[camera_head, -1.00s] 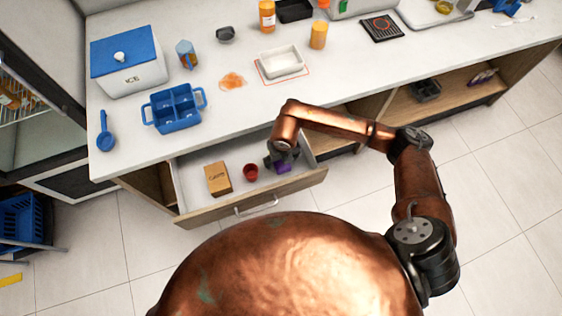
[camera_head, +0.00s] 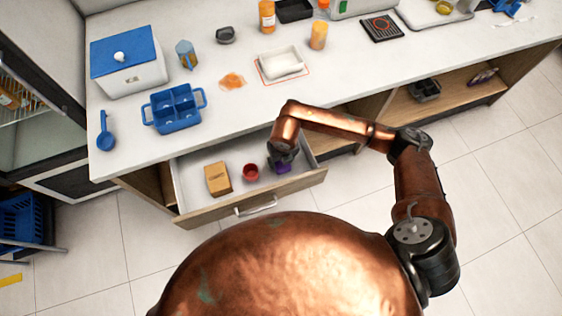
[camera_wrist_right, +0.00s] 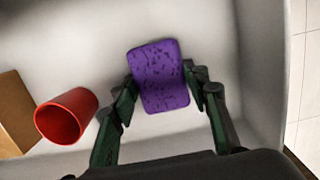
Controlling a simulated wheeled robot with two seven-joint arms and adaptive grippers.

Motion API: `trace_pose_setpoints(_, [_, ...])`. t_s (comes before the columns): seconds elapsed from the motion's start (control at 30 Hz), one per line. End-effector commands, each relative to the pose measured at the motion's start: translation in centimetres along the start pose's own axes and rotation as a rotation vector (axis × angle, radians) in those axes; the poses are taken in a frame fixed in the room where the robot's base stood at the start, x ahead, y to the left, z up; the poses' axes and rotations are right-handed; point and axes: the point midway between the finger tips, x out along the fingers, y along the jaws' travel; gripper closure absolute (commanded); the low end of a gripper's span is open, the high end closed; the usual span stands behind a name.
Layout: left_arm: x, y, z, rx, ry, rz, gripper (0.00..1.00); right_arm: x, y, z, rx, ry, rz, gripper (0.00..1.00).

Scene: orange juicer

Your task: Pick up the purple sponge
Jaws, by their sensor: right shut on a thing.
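The purple sponge (camera_wrist_right: 161,78) is in the open drawer (camera_head: 246,204), and my right gripper (camera_wrist_right: 164,82) is shut on it, one finger against each long side. In the head view the sponge (camera_head: 283,169) shows only in part below my right gripper (camera_head: 282,158). I cannot tell whether it touches the drawer floor or is slightly raised. My left gripper is not in view.
The counter above holds a blue divided caddy (camera_head: 174,108), a white tray (camera_head: 281,62) and an ice box (camera_head: 128,62). The drawer walls surround the gripper closely.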

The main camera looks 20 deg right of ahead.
Motion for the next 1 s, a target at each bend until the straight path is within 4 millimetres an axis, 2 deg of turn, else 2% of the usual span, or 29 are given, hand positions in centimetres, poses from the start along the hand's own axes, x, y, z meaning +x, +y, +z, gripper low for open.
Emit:
trace_pose_setpoints(0.23, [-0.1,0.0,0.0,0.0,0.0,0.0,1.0,-0.8,0.0,0.1,-0.001,-0.002,0.001,0.7])
trace_pose_setpoints(0.6, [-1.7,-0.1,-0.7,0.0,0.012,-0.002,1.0,-7.9,0.0,1.1,-0.001,-0.004,0.0,0.7])
trace_pose_setpoints(0.7, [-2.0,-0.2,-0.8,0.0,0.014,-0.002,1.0,-9.3,0.0,1.2,-0.001,-0.002,0.0,0.7])
trace_pose_setpoints(0.83, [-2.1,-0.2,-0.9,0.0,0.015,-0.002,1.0,-10.3,0.0,1.3,0.0,-0.002,0.0,0.7])
trace_pose_setpoints(1.0, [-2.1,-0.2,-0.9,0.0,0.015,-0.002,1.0,-10.5,0.0,1.3,0.0,0.0,0.0,0.7])
